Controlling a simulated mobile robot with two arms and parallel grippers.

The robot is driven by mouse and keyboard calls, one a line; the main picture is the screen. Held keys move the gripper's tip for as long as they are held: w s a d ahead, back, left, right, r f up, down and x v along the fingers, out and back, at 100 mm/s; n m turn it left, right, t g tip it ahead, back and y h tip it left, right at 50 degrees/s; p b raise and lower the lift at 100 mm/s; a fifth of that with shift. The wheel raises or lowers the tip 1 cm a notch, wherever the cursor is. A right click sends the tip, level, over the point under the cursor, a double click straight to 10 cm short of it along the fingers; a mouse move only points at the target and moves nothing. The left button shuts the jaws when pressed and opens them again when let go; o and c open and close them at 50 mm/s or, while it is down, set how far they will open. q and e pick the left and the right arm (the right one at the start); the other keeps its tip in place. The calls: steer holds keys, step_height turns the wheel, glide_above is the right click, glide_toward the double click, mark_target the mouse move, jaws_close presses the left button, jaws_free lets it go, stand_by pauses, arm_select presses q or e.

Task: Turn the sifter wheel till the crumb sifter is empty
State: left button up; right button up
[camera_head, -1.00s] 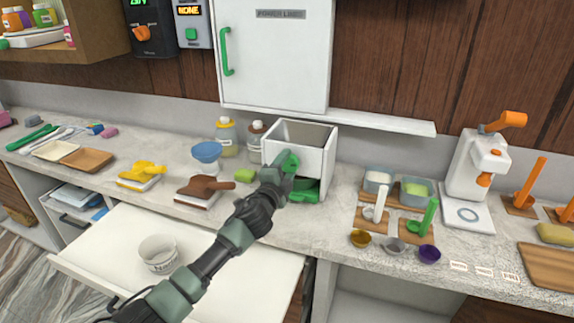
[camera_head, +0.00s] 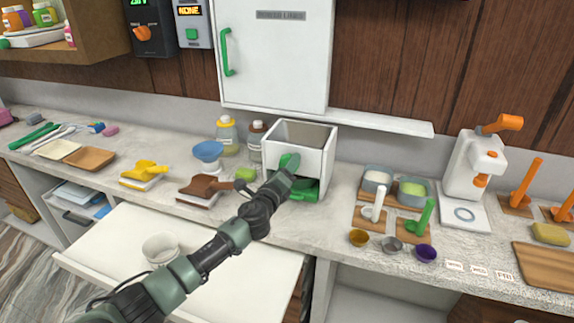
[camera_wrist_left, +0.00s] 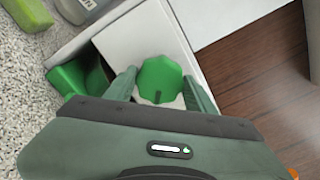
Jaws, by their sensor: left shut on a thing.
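The crumb sifter (camera_head: 312,139) is a white open-topped box on the counter, with a green wheel (camera_head: 289,163) on its front and a green tray or drawer (camera_head: 305,190) low down. From the head I see part of its inner walls, but not its floor. My left gripper (camera_head: 283,174) is at the front of the sifter, shut on the wheel. In the left wrist view the green wheel (camera_wrist_left: 160,79) sits between the two fingers, and the green tray (camera_wrist_left: 75,80) shows at left. My right gripper is not in view.
Jars (camera_head: 227,135), a blue bowl (camera_head: 208,153) and a brown scoop (camera_head: 205,188) stand left of the sifter. Tubs (camera_head: 411,190) and a white press (camera_head: 476,170) stand right. An open drawer (camera_head: 110,258) holding a white bowl (camera_head: 160,250) lies below my arm.

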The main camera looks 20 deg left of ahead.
arm_select(q)
steer(key=shift+d+f+m, duration=0.1)
steer(key=shift+f+m, duration=0.1)
steer(key=shift+m, duration=0.9)
steer(key=shift+p, duration=0.3)
steer(key=o, duration=1.1)
steer(key=shift+o, duration=1.4)
steer(key=shift+r, duration=0.1)
steer(key=shift+s, duration=0.15)
steer(key=s, duration=0.7)
steer(key=shift+s, duration=0.3)
